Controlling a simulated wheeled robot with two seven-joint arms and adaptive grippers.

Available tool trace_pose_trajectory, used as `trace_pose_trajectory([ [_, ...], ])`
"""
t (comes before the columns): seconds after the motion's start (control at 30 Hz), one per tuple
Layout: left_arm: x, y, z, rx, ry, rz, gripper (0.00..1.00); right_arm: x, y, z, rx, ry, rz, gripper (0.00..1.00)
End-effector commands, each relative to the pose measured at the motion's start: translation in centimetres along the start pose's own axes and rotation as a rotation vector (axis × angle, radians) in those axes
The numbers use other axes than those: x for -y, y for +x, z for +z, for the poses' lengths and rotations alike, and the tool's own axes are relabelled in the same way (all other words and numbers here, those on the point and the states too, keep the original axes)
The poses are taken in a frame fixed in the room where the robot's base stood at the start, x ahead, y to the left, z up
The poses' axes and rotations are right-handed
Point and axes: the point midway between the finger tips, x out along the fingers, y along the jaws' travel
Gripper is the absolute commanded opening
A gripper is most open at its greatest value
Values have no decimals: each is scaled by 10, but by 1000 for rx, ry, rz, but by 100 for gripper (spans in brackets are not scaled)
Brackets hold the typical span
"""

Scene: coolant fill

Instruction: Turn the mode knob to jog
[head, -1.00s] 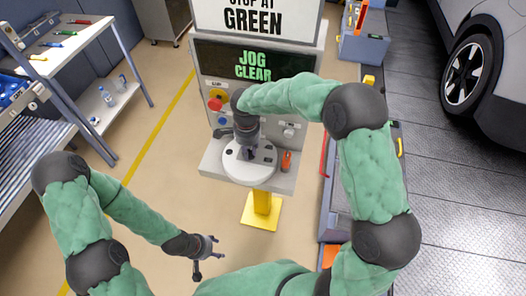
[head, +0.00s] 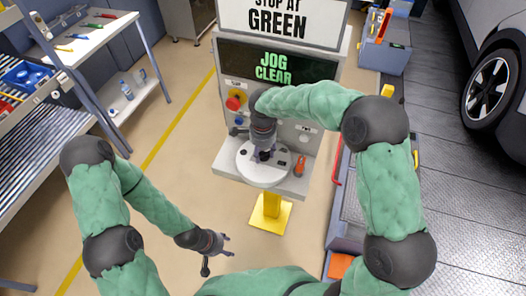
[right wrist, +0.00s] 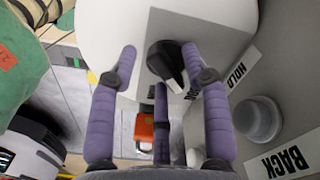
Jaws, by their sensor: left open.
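The mode knob (right wrist: 165,62), a black pointer knob, sits on a pale panel in the right wrist view. A label beside it is partly covered by a finger; the word HOLD (right wrist: 243,67) shows further right. My right gripper (right wrist: 160,58) has its purple fingers apart, with the knob between and just beyond the tips, nearer the right finger. In the head view, my right gripper (head: 264,152) points down over the white round plate (head: 252,176) of the console and hides the knob. My left gripper (head: 226,246) is open and empty, low over the floor.
The console screen (head: 275,65) reads JOG CLEAR. A red knob (head: 235,101) is on the panel's left, and an orange-red item (head: 299,167) is on the shelf's right. A grey round button (right wrist: 257,119) is near BACK. A workbench (head: 85,50) stands left, a car (head: 495,85) right.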

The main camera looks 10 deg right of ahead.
Motion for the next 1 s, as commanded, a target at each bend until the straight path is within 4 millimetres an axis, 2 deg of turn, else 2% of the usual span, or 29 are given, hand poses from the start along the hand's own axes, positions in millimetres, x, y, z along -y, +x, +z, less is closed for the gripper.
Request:
trace_pose_trajectory([
  [0.17, 0, 0, 0, 0, 0, 0, 54, 0, -2, 0, 0, 0, 0, 48],
  [0.27, 0, 0, 0, 0, 0, 0, 54, 1, -10, 0, 0, 0, -3, 48],
  [0.7, 0, 0, 0, 0, 0, 0, 54, 1, -90, 0, 0, -1, -3, 48],
  [0.83, 0, 0, 0, 0, 0, 0, 54, 1, -107, 0, 0, 0, -2, 48],
  [1.0, 0, 0, 0, 0, 0, 0, 54, 0, -118, 0, 0, 0, 0, 48],
])
